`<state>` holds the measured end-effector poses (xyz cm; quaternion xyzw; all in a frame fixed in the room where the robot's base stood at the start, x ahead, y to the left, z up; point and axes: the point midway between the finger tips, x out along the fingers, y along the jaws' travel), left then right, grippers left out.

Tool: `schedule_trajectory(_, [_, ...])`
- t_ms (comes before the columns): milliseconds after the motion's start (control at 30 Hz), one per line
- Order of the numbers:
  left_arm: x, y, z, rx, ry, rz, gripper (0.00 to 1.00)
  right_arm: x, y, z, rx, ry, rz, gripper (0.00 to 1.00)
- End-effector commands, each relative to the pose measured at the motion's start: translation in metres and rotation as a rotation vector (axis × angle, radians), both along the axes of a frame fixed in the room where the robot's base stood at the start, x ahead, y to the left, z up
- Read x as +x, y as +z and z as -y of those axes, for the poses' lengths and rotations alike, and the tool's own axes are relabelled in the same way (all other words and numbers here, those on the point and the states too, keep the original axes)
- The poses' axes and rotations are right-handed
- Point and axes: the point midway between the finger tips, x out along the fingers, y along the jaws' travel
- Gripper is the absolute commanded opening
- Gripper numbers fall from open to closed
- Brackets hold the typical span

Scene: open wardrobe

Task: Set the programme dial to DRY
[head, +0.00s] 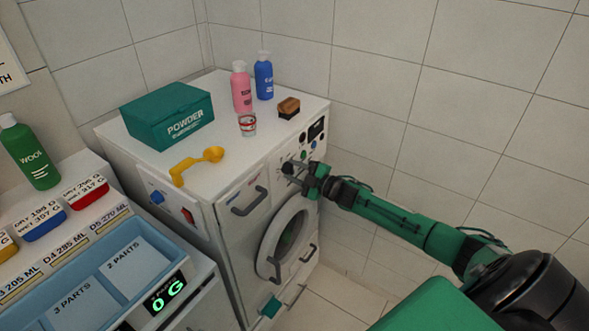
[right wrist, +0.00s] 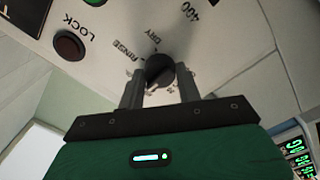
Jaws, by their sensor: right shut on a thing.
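The programme dial (right wrist: 160,69) is a dark round knob on the white washing machine's (head: 230,165) front panel. In the right wrist view the printed words DRY and RINSE show beside it on the panel, and part of the ring of labels is hidden behind the knob and fingers. I cannot tell which word the dial points to. My right gripper (head: 291,169) is at the panel, its two fingers on either side of the dial, shut on it. My left gripper is not in view.
A dark red LOCK button (right wrist: 70,46) is near the dial. A tiled wall is close at right.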

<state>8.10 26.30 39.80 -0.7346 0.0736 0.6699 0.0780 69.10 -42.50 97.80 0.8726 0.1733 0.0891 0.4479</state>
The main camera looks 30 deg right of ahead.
Motion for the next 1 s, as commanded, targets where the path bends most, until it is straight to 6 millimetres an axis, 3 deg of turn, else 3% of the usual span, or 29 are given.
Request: schedule_trajectory(1000, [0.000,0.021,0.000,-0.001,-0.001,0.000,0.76,0.000,-0.001,0.001,0.890,-0.002,-0.371,0.12])
